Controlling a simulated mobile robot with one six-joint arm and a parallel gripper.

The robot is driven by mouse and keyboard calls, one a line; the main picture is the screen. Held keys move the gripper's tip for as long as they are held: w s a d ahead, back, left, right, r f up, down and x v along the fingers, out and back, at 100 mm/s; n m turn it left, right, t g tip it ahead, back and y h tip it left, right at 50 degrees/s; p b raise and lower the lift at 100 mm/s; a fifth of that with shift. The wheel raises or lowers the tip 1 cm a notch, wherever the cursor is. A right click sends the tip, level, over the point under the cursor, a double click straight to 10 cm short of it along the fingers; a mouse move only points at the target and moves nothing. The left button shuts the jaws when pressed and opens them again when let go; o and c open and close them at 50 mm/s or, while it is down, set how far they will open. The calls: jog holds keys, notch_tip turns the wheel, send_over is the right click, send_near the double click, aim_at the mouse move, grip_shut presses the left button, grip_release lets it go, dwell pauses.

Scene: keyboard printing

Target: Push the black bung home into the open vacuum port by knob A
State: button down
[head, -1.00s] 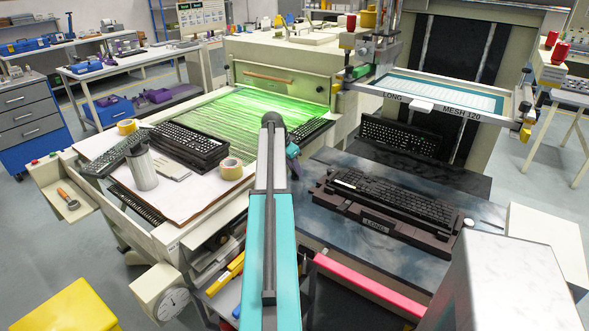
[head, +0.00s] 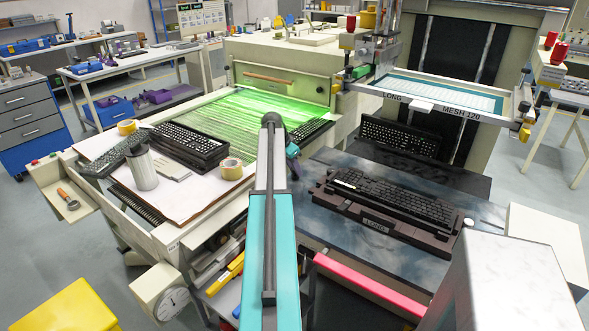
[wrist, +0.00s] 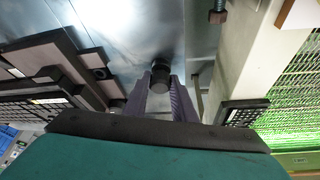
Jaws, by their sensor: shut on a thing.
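My gripper (wrist: 162,92) is shut on the black bung (wrist: 160,70), a short dark cylinder held between the tips of its two purple-grey fingers. The bung's end stands out past the fingertips, over a grey, shiny surface. In the head view, my arm hides most of the gripper, and only a bit of purple (head: 292,151) shows beside it. I cannot make out the open vacuum port or a lettered knob A in either view. I cannot tell whether the bung touches the surface.
A dark keyboard fixture (head: 375,225) holding a black keyboard (head: 395,195) stands on the dark table (head: 330,243) right of my arm. A framed screen (head: 440,97) hangs behind it. Left is a green-lit belt (head: 250,112). A cream side (wrist: 240,60) rises close to the gripper's right in the wrist view.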

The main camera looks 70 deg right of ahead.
jog(key=shift+s+a+f, duration=0.1)
jog(key=shift+a+f, duration=0.1)
jog(key=shift+f, duration=0.45)
jog(key=shift+s+a+f, duration=0.1)
jog(key=shift+a+f, duration=0.1)
jog(key=shift+f, duration=0.4)
jog(key=c, duration=1.4)
grip_release()
jog(key=shift+r, duration=0.15)
jog(key=shift+d+r+p, duration=0.2)
jog(key=shift+r+p, duration=0.1)
jog(key=shift+r, duration=0.2)
jog(key=shift+d+r+y, duration=0.1)
jog(key=shift+d+y, duration=0.15)
jog(key=shift+y, duration=0.05)
jog(key=shift+w+r+p, duration=0.15)
jog(key=shift+r+p, duration=0.5)
jog(key=shift+r, duration=0.8)
jog(key=shift+w+r+p, duration=0.1)
jog(key=shift+r+p, duration=0.55)
jog(key=shift+r, duration=0.75)
jog(key=shift+r, duration=0.1)
